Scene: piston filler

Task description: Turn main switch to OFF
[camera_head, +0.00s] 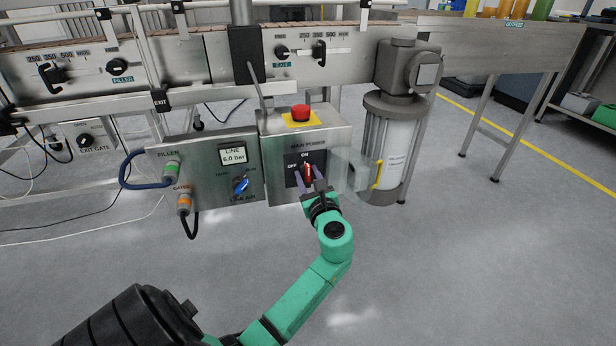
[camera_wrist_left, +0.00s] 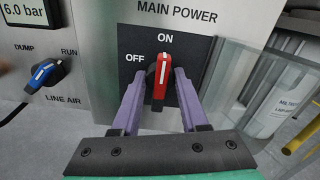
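The main switch is a red handle (camera_wrist_left: 161,78) on a dark plate under the words MAIN POWER. It points up toward ON, with OFF to its upper left. In the head view the handle (camera_head: 308,172) is partly hidden by my gripper. My left gripper (camera_wrist_left: 163,75) has one purple finger on each side of the handle, with narrow gaps visible, so it looks open around it. In the head view the left gripper (camera_head: 308,182) reaches the panel from below on the green arm. My right gripper is not in view.
A clear guard (camera_head: 350,168) sticks out just right of the switch. A red emergency button (camera_head: 301,112) is on the box top. A blue LINE AIR knob (camera_head: 241,184) is to the left. A cylindrical tank (camera_head: 388,150) stands at right. The floor in front is clear.

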